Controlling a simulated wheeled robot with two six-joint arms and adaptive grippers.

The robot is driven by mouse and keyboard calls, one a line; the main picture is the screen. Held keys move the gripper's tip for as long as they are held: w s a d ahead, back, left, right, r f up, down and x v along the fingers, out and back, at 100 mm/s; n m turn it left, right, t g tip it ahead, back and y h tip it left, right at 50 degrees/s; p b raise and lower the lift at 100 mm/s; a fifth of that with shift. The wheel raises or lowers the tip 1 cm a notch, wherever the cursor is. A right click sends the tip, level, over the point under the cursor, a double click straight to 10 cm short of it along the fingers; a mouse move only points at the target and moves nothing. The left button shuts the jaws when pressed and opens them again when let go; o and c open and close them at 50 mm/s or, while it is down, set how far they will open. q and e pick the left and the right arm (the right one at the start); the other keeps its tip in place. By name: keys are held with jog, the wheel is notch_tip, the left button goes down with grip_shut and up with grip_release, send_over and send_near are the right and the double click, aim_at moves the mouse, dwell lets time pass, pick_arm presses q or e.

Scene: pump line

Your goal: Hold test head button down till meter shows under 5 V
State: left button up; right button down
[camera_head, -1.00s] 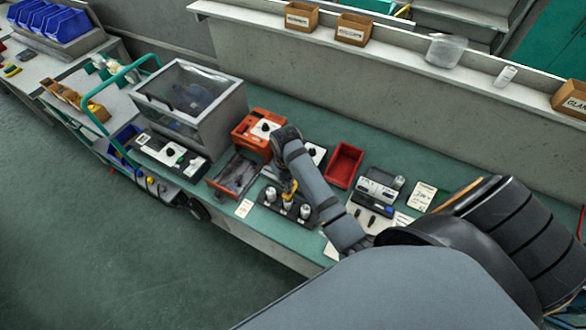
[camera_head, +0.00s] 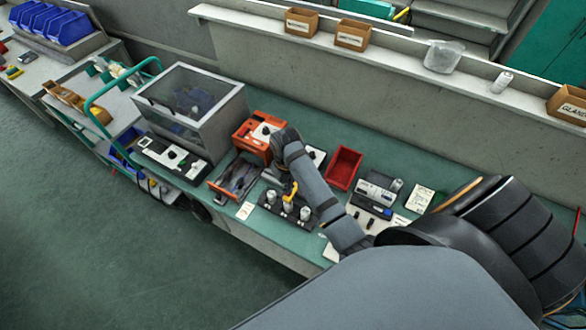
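My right arm reaches in from the right over the green bench. Its wrist is bent down above the bench between an orange box (camera_head: 247,143) and a black fixture (camera_head: 270,206) with several silver cylinders and a yellow part (camera_head: 291,190). My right gripper (camera_head: 275,174) is mostly hidden by the wrist and small in view, so its fingers and any contact cannot be made out. I cannot tell which part is the test head button. A grey instrument (camera_head: 374,192), possibly the meter, stands right of the arm; its reading is too small to read. My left gripper is out of view.
A red tray (camera_head: 344,167) lies right of the wrist. An open drawer-like tray (camera_head: 233,180) and a clear-lidded case (camera_head: 190,100) stand to the left, with a panel of controls (camera_head: 172,155) in front. A ledge (camera_head: 400,55) with small boxes runs behind. Floor is clear at lower left.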

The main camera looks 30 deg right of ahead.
jog(key=shift+r+p, duration=0.45)
jog(key=shift+r, duration=0.3)
notch_tip(320, 180, up, 2)
jog(key=shift+p, duration=0.4)
jog(key=shift+r, duration=1.05)
